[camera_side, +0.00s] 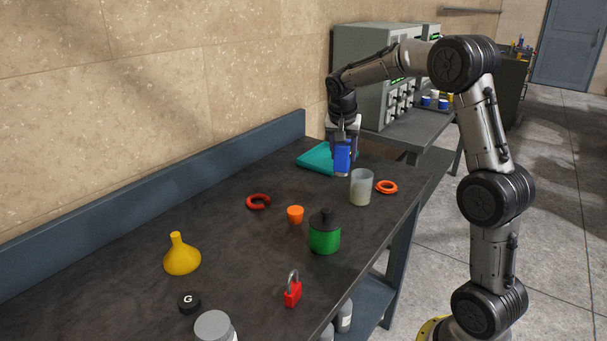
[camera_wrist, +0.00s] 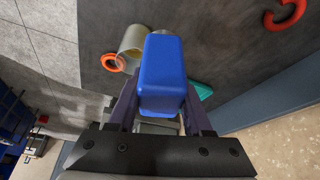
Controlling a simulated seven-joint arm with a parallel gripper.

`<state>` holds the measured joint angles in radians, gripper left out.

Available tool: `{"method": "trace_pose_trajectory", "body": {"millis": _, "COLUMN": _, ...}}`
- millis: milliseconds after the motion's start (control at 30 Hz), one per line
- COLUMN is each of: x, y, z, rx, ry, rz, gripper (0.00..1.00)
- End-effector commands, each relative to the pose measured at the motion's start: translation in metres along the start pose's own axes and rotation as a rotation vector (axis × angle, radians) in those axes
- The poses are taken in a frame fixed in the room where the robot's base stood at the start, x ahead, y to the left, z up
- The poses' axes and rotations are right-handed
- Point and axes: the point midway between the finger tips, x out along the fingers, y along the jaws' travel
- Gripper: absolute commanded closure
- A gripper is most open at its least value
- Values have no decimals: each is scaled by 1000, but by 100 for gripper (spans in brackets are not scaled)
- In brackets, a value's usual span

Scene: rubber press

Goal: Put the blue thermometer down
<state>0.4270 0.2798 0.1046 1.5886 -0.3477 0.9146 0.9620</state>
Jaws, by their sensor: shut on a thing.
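The blue thermometer (camera_side: 342,160) is a blue block-shaped body held between the fingers of my gripper (camera_side: 344,138). It hangs over the far end of the dark bench, in front of a teal folded item and left of a glass beaker. In the wrist view the blue thermometer (camera_wrist: 164,75) fills the space between the fingers of my gripper (camera_wrist: 158,108), which is shut on it. Whether its lower end touches the bench I cannot tell.
The teal item (camera_side: 316,158), beaker (camera_side: 360,187), orange ring (camera_side: 386,187), red ring (camera_side: 258,201), orange cup (camera_side: 295,214), green bottle (camera_side: 325,232), red padlock (camera_side: 293,289) and yellow funnel (camera_side: 181,255) stand on the bench (camera_side: 235,220).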

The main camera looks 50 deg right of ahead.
Motion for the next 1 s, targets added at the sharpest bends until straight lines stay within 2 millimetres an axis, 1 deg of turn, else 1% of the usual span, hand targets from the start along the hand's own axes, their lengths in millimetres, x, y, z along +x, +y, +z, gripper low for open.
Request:
{"method": "trace_pose_trajectory", "body": {"millis": 167, "x": -5, "y": -20, "z": 0, "rx": -227, "ry": 4, "rz": -99, "gripper": 100}}
{"method": "trace_pose_trajectory", "body": {"millis": 400, "x": -8, "y": -59, "z": 1, "rx": -540, "ry": 4, "rz": -229, "gripper": 100}}
{"method": "trace_pose_trajectory", "body": {"millis": 600, "x": -11, "y": -88, "z": 2, "rx": -718, "ry": 5, "rz": -302, "gripper": 100}}
{"method": "trace_pose_trajectory", "body": {"millis": 700, "x": -10, "y": -102, "z": 5, "rx": -759, "ry": 5, "rz": -317, "gripper": 100}}
{"method": "trace_pose_trajectory", "body": {"millis": 767, "x": -7, "y": -107, "z": 5, "rx": -759, "ry": 4, "rz": -315, "gripper": 100}}
{"method": "trace_pose_trajectory", "body": {"millis": 867, "x": 2, "y": -115, "z": 1, "rx": -758, "ry": 4, "rz": -315, "gripper": 100}}
{"method": "trace_pose_trajectory", "body": {"millis": 1000, "x": 20, "y": -134, "z": -11, "rx": -758, "ry": 4, "rz": -315, "gripper": 100}}
